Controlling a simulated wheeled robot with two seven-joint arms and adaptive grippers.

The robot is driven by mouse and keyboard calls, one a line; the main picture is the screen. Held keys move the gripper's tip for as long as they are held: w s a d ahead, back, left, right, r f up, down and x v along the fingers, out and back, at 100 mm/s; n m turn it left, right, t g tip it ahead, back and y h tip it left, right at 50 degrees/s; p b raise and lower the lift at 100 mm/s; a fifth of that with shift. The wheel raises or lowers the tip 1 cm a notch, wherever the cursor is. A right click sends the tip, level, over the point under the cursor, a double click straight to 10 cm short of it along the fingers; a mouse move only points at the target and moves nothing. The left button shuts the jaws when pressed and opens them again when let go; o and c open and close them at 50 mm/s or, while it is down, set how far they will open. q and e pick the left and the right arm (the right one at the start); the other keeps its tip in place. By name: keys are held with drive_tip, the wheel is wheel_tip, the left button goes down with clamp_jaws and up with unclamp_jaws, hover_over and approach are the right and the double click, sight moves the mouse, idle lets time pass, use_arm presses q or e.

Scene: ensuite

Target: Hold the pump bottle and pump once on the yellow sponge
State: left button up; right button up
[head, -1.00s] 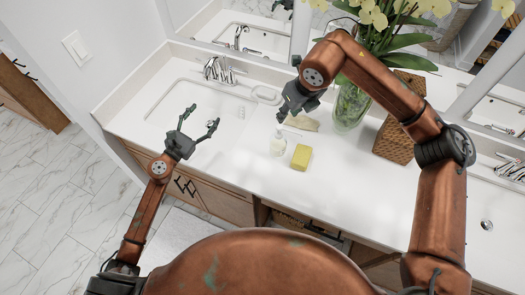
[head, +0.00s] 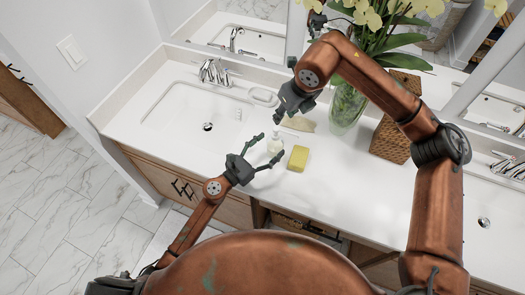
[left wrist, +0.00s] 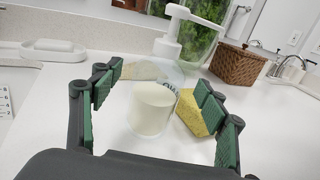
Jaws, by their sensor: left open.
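The pump bottle (head: 275,145) stands upright on the white counter. In the left wrist view the pump bottle (left wrist: 155,105) is clear, with pale liquid inside and a white pump head pointing right. The yellow sponge (head: 298,158) lies flat just right of the bottle; in the left wrist view the sponge (left wrist: 192,113) is partly hidden by the right finger. My left gripper (head: 271,147) is open, its fingers on either side of the bottle, with no clear grip on it. My right gripper (head: 281,116) is above and behind the bottle; its finger opening is unclear.
A sink (head: 190,115) with a chrome faucet (head: 213,73) lies left. A soap dish (head: 263,97) and a beige item (head: 299,124) lie behind the bottle. A glass flower vase (head: 346,108) and woven basket (head: 391,140) stand right. The counter front right of the sponge is clear.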

sight(276, 141)
use_arm(q)
drive_tip(key=shift+x, duration=1.9)
drive_tip(key=shift+c, duration=0.4)
drive_tip(key=c, duration=1.6)
drive_tip(key=shift+o, duration=0.2)
